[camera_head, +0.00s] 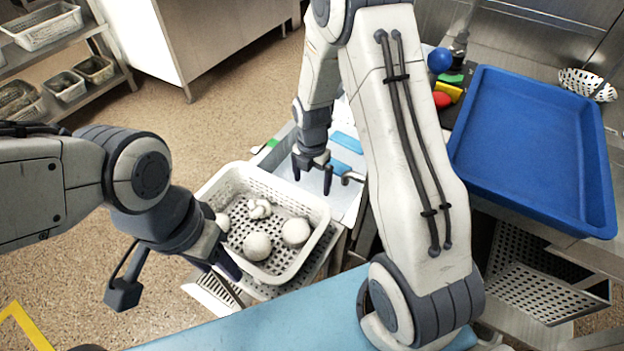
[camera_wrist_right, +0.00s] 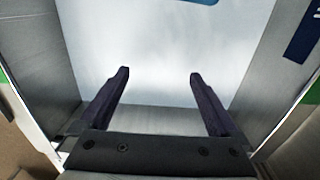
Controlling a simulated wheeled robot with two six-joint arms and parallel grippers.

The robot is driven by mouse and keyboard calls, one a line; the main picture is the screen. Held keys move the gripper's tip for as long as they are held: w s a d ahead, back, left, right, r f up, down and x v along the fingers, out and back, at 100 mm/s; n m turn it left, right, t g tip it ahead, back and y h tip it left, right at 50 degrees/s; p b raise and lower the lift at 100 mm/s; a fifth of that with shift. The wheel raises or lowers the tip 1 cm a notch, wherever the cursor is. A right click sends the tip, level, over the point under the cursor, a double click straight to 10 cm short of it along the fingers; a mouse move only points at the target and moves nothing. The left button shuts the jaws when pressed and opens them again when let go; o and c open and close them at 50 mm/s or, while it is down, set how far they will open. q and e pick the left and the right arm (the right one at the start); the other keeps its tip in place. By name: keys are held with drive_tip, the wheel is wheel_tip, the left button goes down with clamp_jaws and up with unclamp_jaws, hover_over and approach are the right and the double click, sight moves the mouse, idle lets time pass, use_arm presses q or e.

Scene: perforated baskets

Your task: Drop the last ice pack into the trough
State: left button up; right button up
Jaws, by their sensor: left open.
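Two blue ice packs (camera_head: 348,142) lie in the metal trough (camera_head: 352,205), partly hidden behind my right arm. A blue edge also shows at the top of the right wrist view (camera_wrist_right: 200,1). My right gripper (camera_head: 312,175) is over the trough, pointing down. In the right wrist view (camera_wrist_right: 159,76) its two fingers are apart with nothing between them, above the pale trough floor (camera_wrist_right: 160,45). My left gripper (camera_head: 176,280) is open at the left front side of the white basket, with one finger against or near its wall.
The white perforated basket (camera_head: 318,212) holds several white mushroom-like pieces (camera_head: 257,246). A blue tray (camera_head: 608,215) stands at the right. Colourful items (camera_head: 440,60) lie beside it. A light-blue surface (camera_head: 270,325) runs along the front. Shelves with baskets (camera_head: 65,85) stand back left.

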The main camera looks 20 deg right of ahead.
wheel_tip(320, 180, up, 10)
drive_tip(key=p, duration=0.3)
drive_tip(key=shift+r+p, duration=0.2)
drive_tip(key=shift+p, duration=0.2)
idle(1.3)
drive_tip(key=s+a+r+m+p, duration=0.3)
drive_tip(key=a+r+p, duration=0.2)
drive_tip(key=r, duration=0.3)
drive_tip(key=s+a+r+m+t+y+p, duration=0.1)
drive_tip(key=s+a+r+m+p, duration=0.2)
drive_tip(key=r, duration=0.5)
drive_tip(key=s+a+r+m+p, duration=0.2)
drive_tip(key=s+a+r+p, duration=0.1)
drive_tip(key=a+r+p, duration=0.4)
drive_tip(key=s+r+m+g+p, duration=0.1)
drive_tip(key=s+r+m+p, duration=0.9)
drive_tip(key=s+r+p, duration=0.2)
wheel_tip(320, 180, up, 5)
drive_tip(key=s+d, duration=0.1)
drive_tip(key=s, duration=0.1)
drive_tip(key=shift+s+f, duration=0.15)
drive_tip(key=shift+s, duration=0.25)
